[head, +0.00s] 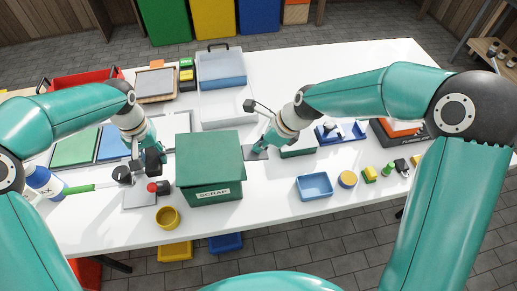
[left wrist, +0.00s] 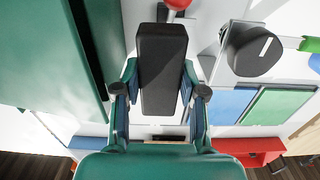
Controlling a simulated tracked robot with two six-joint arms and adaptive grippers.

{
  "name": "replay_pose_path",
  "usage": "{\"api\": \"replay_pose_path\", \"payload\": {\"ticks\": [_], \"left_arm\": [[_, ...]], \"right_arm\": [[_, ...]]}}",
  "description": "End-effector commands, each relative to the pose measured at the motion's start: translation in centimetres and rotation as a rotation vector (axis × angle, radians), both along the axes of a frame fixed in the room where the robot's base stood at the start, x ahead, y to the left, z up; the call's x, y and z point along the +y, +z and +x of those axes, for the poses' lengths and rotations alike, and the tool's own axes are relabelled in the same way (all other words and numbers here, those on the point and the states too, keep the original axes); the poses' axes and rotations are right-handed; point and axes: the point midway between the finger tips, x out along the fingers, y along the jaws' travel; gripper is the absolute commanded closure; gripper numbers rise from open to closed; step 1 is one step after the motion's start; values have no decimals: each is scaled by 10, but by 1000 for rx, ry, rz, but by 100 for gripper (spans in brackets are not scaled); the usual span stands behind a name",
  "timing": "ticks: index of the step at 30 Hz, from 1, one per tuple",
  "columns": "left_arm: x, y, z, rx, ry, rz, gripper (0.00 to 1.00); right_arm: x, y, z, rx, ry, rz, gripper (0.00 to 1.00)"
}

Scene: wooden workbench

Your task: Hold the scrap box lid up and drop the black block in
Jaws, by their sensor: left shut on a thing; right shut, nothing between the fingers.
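The green scrap box (head: 211,193) stands at the middle of the bench with a SCRAP label on its front. Its green lid (head: 209,153) lies over the top and looks closed, hiding the inside. My left gripper (head: 152,166) is just left of the box, shut on the black block; the block (left wrist: 162,65) shows clearly between the fingers in the left wrist view.
A red ball (head: 152,187) and a yellow cup (head: 167,217) are near the box's front left. A blue tray (head: 314,186) stands at right. The bench front between box and tray is clear.

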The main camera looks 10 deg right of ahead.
Motion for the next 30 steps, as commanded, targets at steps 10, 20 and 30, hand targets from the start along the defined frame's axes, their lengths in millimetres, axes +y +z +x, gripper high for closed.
{"api": "replay_pose_path", "payload": {"ticks": [10,20,30], "left_arm": [[0,-12,0,-1,0,0,97],[0,-12,0,-1,0,0,97],[0,-17,0,0,0,0,97]], "right_arm": [[3,-21,-1,3,1,0,100],[3,-21,-1,2,1,0,100],[10,-32,-1,4,2,0,100]]}}
